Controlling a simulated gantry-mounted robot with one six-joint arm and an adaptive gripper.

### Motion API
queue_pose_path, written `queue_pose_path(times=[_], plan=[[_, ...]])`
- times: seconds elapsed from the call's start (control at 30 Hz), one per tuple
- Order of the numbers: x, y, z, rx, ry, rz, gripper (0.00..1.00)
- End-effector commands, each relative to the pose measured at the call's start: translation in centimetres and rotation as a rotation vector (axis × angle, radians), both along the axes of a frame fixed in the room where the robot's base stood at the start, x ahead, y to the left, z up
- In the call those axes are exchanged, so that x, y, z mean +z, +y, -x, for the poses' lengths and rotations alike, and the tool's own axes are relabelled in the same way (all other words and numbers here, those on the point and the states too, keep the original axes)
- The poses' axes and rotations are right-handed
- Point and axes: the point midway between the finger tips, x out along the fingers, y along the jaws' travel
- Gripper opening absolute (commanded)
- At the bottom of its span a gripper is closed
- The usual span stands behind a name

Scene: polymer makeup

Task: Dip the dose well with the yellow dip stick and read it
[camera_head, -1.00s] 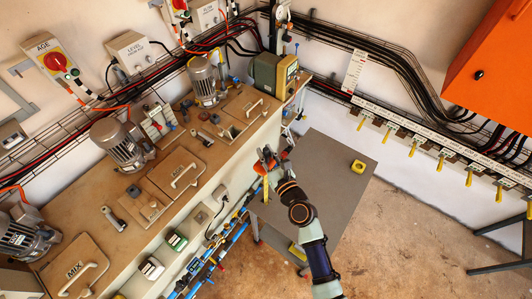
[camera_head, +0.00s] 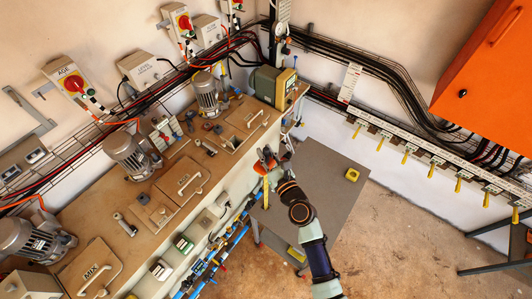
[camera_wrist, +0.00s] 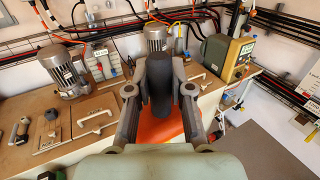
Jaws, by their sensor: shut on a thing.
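My gripper (camera_head: 268,160) is shut on a dark, upright cylindrical handle (camera_wrist: 158,88), seen between the fingers in the wrist view. An orange part (camera_wrist: 160,127) shows behind and below the handle. A thin yellow length (camera_head: 265,190), likely the yellow dip stick, hangs below my gripper in the head view; its lower end is unclear. The gripper is over the grey table, just right of the tank's front side. The tan tank top (camera_head: 180,172) carries hatches and small fittings; I cannot tell which is the dose well.
The grey table (camera_head: 325,200) holds a yellow block (camera_head: 352,174) near its far right corner. Motors (camera_head: 132,155) stand up from the tank top. A green-tan machine (camera_head: 272,85) stands at its far end. Yellow-handled items (camera_head: 432,170) hang along the right wall. Blue pipes run below the tank.

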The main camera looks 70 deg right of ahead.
Motion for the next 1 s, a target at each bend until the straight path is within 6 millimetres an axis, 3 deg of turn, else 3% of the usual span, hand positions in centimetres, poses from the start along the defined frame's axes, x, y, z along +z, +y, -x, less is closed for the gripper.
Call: queue_pose_path(times=[0.1, 0.5, 0.8, 0.9, 1.0], plan=[[1.7, 0.0, 0.0, 0.0, 0.0, 0.0, 0.0], [4.8, 0.0, 0.0, 0.001, -0.002, 0.001, 0.0], [4.8, 0.1, -0.1, 0.003, -0.001, -0.001, 0.0], [4.8, 1.2, -1.1, 0.028, -0.001, -0.001, 0.0], [4.7, 3.8, -3.3, 0.088, 0.001, -0.001, 0.0]])
